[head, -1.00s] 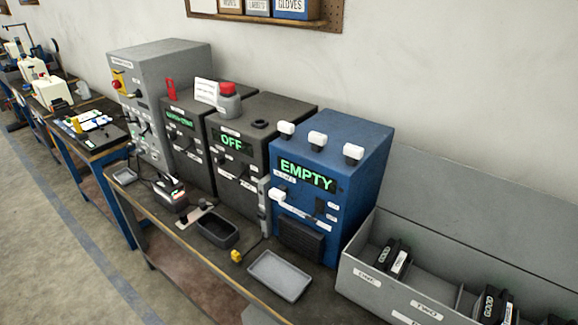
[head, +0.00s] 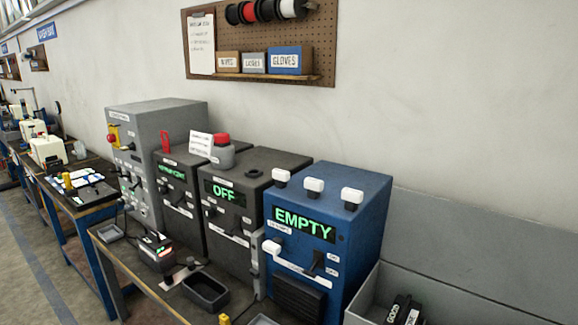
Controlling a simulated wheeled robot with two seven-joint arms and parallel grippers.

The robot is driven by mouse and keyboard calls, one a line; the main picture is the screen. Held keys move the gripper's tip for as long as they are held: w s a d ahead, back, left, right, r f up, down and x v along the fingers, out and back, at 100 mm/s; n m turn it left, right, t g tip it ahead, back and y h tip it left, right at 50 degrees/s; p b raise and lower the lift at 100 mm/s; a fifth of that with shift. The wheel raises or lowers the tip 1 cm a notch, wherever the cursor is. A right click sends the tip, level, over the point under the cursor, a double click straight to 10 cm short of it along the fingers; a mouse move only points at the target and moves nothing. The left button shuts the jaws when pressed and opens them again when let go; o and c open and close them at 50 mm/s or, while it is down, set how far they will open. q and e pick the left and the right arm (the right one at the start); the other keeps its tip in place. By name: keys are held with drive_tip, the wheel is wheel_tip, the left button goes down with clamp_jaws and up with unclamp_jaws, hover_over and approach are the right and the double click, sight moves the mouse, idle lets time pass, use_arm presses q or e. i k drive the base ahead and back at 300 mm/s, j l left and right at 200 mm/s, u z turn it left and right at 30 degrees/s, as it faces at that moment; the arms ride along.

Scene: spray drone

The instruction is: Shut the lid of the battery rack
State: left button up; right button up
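The battery rack (head: 361,305) is a grey box at the lower right, mostly cut off by the bottom edge of the head view. Its grey lid (head: 470,255) stands raised at the back, against the wall. A dark battery (head: 399,309) with a white label shows inside the rack's left end. Neither of my grippers is in view.
A blue machine (head: 335,235) reading EMPTY stands directly left of the rack. A dark machine (head: 262,195) reading OFF and a tall grey cabinet (head: 150,150) stand farther left. A dark tray (head: 205,290) lies on the bench front. A pegboard (head: 330,55) hangs above.

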sight(530, 266)
drive_tip(key=z, duration=1.45)
